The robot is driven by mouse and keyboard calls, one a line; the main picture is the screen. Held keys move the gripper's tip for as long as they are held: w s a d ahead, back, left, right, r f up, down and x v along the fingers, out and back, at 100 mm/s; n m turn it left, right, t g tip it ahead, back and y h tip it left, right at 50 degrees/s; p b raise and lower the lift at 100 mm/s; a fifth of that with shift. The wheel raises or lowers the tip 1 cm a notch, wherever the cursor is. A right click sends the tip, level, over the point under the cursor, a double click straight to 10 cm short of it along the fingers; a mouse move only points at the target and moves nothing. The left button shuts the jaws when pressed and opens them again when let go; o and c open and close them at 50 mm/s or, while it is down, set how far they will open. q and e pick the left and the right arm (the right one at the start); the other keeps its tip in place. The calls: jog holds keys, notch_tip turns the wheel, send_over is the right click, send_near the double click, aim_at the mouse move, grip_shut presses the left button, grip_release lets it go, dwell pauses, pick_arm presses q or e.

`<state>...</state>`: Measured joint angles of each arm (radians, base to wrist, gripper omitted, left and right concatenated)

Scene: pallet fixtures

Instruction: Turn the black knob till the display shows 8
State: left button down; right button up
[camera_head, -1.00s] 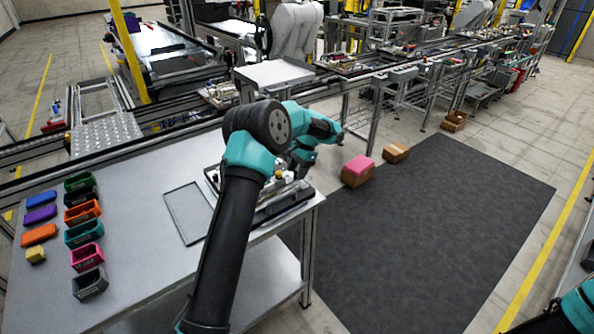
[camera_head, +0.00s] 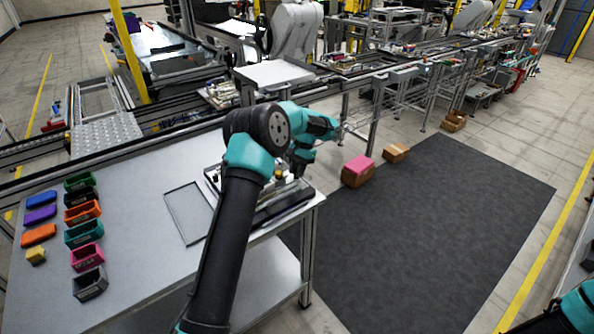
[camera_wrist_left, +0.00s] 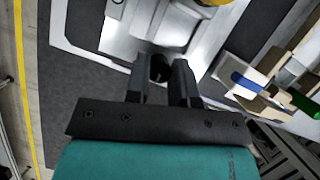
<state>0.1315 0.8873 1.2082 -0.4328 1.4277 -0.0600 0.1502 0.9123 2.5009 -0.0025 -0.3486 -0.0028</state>
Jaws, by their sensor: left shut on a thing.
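My left gripper (camera_wrist_left: 161,72) is shut on the black knob (camera_wrist_left: 160,68), which shows as a dark round shape between its two fingers in the left wrist view. The knob stands on a silver-grey fixture plate (camera_wrist_left: 195,50). In the head view my left arm reaches over the fixture (camera_head: 283,207) at the table's right end, and the arm hides the knob and fingertips. I cannot make out the display or any number on it in either view. Only a teal and black piece of my right arm shows at the bottom right corner of the head view; its gripper is out of view.
The grey table (camera_head: 130,210) carries a flat tray outline (camera_head: 187,225), several coloured bins (camera_head: 84,232) and several coloured blocks (camera_head: 39,235) at left. Blue, white and green parts (camera_wrist_left: 290,90) lie right of the fingers. A dark mat (camera_head: 430,240) covers the floor beyond.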

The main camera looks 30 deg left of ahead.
pick_arm(q)
jog(key=shift+n+h, duration=0.3)
jog(key=shift+n, duration=0.4)
jog(key=c, duration=1)
grip_release()
